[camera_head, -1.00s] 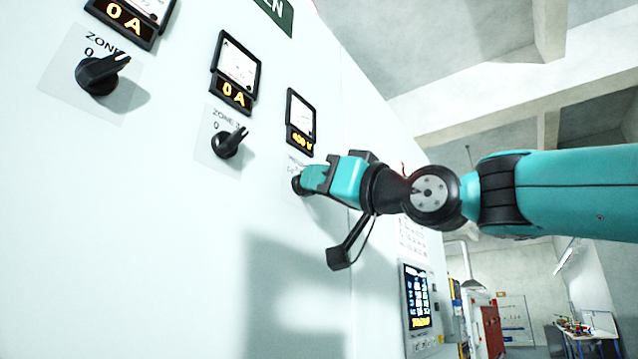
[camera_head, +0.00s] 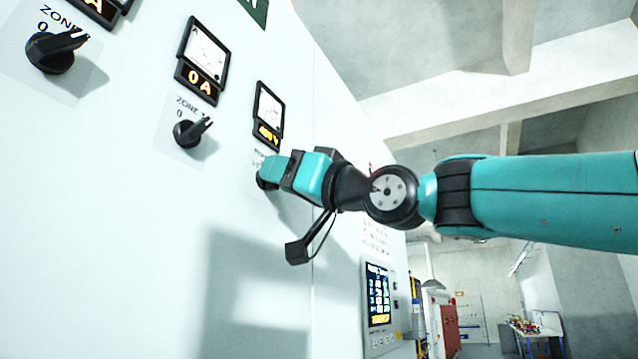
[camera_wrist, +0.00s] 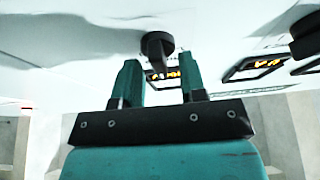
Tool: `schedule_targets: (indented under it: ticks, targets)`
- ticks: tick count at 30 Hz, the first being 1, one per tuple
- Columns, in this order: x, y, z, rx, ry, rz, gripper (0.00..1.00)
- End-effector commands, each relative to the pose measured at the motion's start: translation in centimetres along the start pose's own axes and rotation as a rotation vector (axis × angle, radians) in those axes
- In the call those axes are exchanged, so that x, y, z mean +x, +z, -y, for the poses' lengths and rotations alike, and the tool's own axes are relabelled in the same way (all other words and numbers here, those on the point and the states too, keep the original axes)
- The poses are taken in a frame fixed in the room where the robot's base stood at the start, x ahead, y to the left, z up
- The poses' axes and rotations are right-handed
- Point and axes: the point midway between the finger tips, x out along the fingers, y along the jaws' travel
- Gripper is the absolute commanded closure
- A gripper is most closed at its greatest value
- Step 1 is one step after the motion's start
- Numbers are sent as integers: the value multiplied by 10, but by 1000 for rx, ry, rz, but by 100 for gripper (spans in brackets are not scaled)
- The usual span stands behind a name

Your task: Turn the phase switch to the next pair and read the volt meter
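The phase switch is a black rotary knob (camera_head: 262,183) on the pale panel, below the volt meter (camera_head: 268,108). My gripper (camera_head: 268,171) is at the knob and hides most of it. In the wrist view the knob (camera_wrist: 157,46) shows just past my gripper's two teal fingertips (camera_wrist: 160,68). The fingers stand apart, with clear gaps on both sides of the knob's handle, and do not touch it. The meter's orange display (camera_head: 267,135) seems to read about 400 V, but it is small. The switch's setting and labels cannot be read.
To the left are two zone knobs, one (camera_head: 50,50) nearer and one (camera_head: 190,130) farther, with an ammeter (camera_head: 203,60) showing 0 A. A lit control screen (camera_head: 378,294) is on the panel at lower right. The panel's lower left is bare.

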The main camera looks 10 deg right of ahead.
Motion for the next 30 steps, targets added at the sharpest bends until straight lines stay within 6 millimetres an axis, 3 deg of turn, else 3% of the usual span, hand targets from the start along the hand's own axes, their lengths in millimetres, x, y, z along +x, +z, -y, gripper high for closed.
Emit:
schedule_targets:
  ticks: [7,21,30]
  targets:
    - [-25,4,-1,-2,3,-2,62]
    - [-138,3,-2,-6,8,-2,62]
    - [-170,1,-1,-2,4,0,62]
